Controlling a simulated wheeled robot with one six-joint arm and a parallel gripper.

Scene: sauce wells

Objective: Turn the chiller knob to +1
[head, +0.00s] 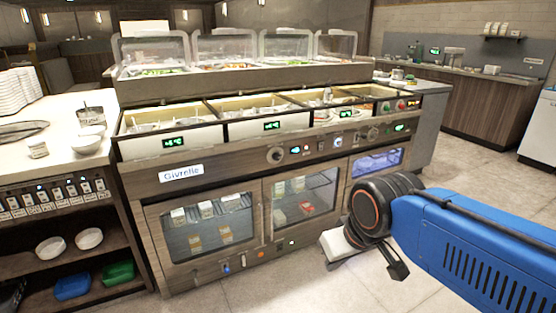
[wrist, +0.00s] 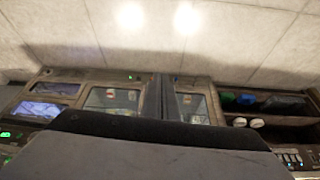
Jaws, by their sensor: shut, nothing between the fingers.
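The chiller counter (head: 225,175) is a wood-fronted unit with the name plate "Givrelle" (head: 181,173). One round knob (head: 275,155) sits on its front panel left of a small lit display (head: 295,150). Another round knob (head: 373,133) sits further right, near a green display (head: 400,127). The marks around both knobs are too small to read. My gripper (head: 345,250) is shut and empty, in front of the chiller's right end, below the panel and apart from both knobs. The wrist view shows the chiller front upside down (wrist: 110,98), with dark grey housing hiding much of it.
Glass doors (head: 208,228) fill the chiller's lower front. Sauce wells and clear covers (head: 225,48) stand on top. A white counter with bowls (head: 88,140) adjoins at left. The tiled floor (head: 290,280) in front is clear.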

